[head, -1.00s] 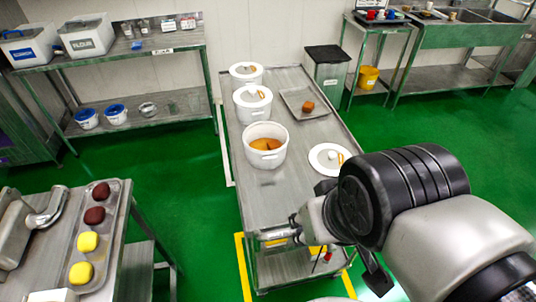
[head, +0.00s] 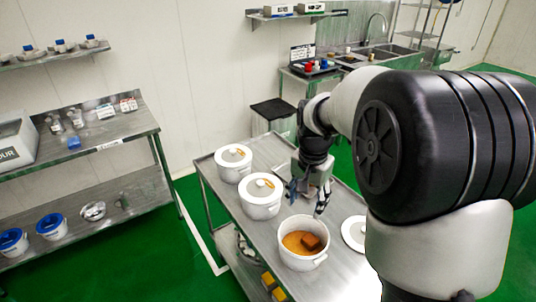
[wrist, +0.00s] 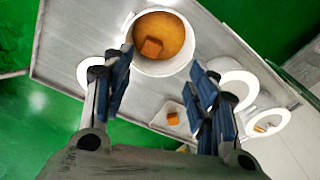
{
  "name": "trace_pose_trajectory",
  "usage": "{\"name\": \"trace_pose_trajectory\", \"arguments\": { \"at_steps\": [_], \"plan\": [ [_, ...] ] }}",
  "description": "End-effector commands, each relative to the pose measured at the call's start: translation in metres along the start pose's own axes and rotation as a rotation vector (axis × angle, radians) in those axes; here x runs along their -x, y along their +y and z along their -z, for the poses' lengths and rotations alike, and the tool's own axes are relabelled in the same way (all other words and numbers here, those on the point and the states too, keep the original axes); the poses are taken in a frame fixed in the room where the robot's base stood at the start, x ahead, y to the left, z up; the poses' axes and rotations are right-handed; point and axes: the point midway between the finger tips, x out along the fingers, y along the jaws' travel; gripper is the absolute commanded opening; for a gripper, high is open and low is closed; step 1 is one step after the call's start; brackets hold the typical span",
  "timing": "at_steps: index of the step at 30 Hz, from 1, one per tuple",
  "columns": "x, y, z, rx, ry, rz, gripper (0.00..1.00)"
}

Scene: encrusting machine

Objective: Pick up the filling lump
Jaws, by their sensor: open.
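An orange-brown lump (wrist: 173,118) lies on a small tray (wrist: 160,124) and shows between my fingers in the wrist view. In the head view my arm hides that lump. Another brown block (head: 311,242) sits in the orange filling of an open white pot (head: 300,262); it also shows in the wrist view (wrist: 152,46). The frames do not settle which one is the filling lump. My gripper (head: 306,198) is open and empty, pointing down above the table, behind the open pot in the head view. In the wrist view its fingers (wrist: 163,75) are well apart.
A white lid (head: 354,234) lies right of the open pot. A shelf unit (head: 90,135) is at left, and a sink bench (head: 375,55) at the back.

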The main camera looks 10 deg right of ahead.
Motion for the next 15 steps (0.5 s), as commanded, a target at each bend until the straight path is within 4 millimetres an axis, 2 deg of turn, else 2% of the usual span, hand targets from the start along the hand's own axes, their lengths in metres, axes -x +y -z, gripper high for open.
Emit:
{"name": "trace_pose_trajectory", "arguments": {
  "at_steps": [1, 3, 6, 10, 15],
  "plan": [
    [-0.015, -0.004, 0.014, -0.051, -0.022, -0.021, 0.53],
    [-0.035, -0.008, 0.029, -0.120, -0.040, -0.041, 0.53],
    [-0.060, -0.012, 0.043, -0.194, -0.059, -0.064, 0.53],
    [-0.080, -0.013, 0.052, -0.250, -0.071, -0.080, 0.53],
    [-0.105, -0.012, 0.053, -0.270, -0.078, -0.089, 0.53]
  ]
}}
